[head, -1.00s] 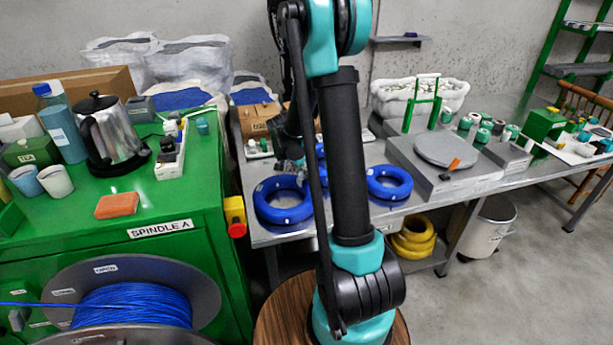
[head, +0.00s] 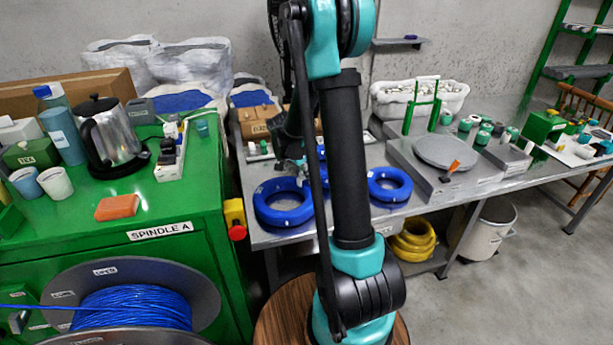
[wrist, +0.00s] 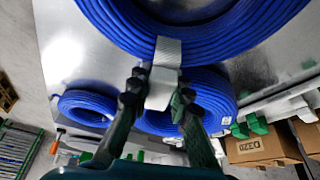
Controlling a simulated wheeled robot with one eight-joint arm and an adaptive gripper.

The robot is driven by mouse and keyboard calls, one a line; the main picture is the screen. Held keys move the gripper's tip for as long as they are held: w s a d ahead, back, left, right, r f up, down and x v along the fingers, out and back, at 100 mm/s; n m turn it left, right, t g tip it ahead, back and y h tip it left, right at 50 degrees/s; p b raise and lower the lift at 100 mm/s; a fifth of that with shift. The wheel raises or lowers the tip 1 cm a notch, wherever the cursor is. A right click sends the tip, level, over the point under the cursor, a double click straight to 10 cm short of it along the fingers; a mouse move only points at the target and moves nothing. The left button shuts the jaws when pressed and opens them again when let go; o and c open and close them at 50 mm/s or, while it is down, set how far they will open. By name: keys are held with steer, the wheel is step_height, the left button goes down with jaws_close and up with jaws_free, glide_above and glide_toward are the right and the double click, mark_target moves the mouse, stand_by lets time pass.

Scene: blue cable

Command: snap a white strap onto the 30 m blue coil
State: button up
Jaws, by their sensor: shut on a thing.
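My gripper (wrist: 158,92) is shut on a white strap (wrist: 160,88) in the wrist view. The strap's upper end overlaps the outer edge of a large blue coil (wrist: 200,38); I cannot tell whether it is snapped around it. Two more blue coils show beyond, one partly behind the gripper (wrist: 212,95) and one at the left (wrist: 85,105). In the head view a blue coil (head: 262,206) lies at the left of the metal table and another (head: 398,191) lies right of my arm. The gripper is mostly hidden by my arm there. No coil length is readable.
The metal table (head: 430,204) also bears a grey scale (head: 446,150), several green-and-white rolls, a white basket (head: 460,95) and cardboard boxes (head: 257,121). The green spindle cabinet (head: 190,262) stands at the left. Yellow coils (head: 413,240) lie below the table.

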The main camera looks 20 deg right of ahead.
mark_target(311, 169)
steer(key=shift+f, duration=0.4)
stand_by(0.7)
steer(key=o, duration=0.5)
steer(key=shift+c, duration=0.2)
steer(key=o, duration=0.6)
steer(key=shift+c, duration=0.2)
steer(key=shift+r, duration=3.55)
